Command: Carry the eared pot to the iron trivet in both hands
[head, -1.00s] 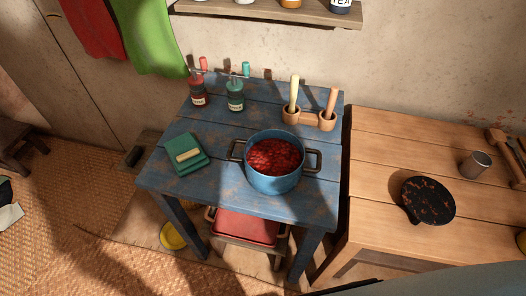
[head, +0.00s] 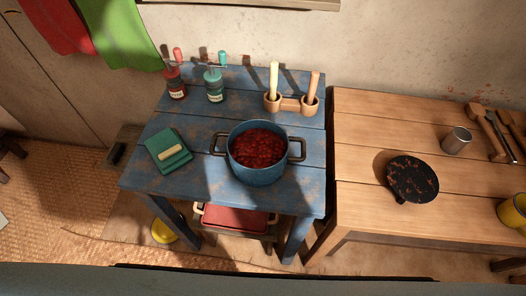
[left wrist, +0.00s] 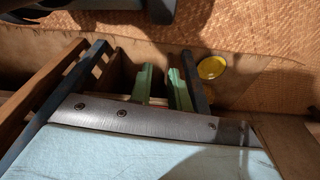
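The blue eared pot (head: 259,175) stands upright on the blue table, filled with dark red contents. Its two dark loop handles stick out left and right, both free. The iron trivet (head: 413,179), a round black plate with rusty patches, lies on the wooden table to the right, with nothing on it. My left gripper (left wrist: 161,70) shows only in the left wrist view, its two green fingers apart with nothing seen between them. It is away from the pot, which is not seen in that view. My right gripper is in neither view.
On the wooden table (head: 375,225) are a metal cup (head: 456,141) and a yellow mug (head: 514,212). A red box (head: 235,219) sits below.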

